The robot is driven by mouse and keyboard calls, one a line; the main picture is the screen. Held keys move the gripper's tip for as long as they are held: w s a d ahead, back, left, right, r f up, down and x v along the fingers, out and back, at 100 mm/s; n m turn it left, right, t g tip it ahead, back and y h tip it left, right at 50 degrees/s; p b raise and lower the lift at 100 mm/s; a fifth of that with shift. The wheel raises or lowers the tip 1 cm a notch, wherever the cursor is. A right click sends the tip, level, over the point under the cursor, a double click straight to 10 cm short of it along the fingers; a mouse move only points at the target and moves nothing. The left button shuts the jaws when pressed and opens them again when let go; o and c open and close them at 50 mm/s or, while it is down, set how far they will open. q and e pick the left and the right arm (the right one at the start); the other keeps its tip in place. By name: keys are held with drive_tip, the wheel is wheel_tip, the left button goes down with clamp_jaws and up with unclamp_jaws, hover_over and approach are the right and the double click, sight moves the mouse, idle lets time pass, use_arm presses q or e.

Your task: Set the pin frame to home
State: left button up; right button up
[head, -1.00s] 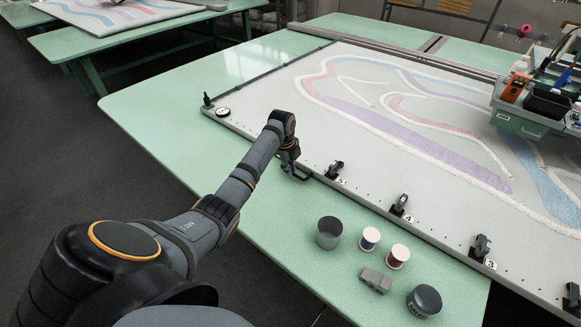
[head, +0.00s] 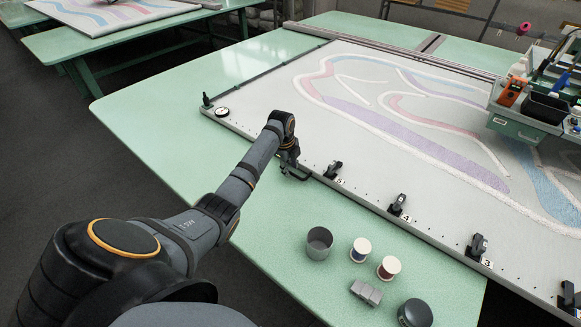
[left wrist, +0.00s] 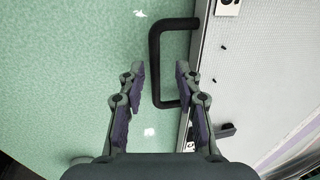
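The pin frame (head: 432,237) is the large pale board with colourful tufted curves lying on the green table. A black U-shaped handle (left wrist: 155,62) sticks out from its near edge. It also shows in the head view (head: 297,175). My left gripper (left wrist: 160,75) is at this handle, with its two fingers apart. The handle's outer bar lies between the fingertips, with gaps on both sides. Black clamps, among them one by label 5 (head: 333,169) and one by label 4 (head: 398,206), line the near edge. My right gripper is not in view.
A grey cup (head: 319,244), two thread spools (head: 361,250), a grey block (head: 366,292) and a dark tin (head: 415,313) stand on the green table (head: 165,105) in front of the frame. A tool carriage (head: 525,124) hangs over the board at the right.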

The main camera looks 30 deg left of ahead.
use_arm(q)
wheel_tip(320, 180, up, 12)
drive_tip(key=s, duration=0.2)
drive_tip(key=shift+f, duration=0.15)
idle(0.4)
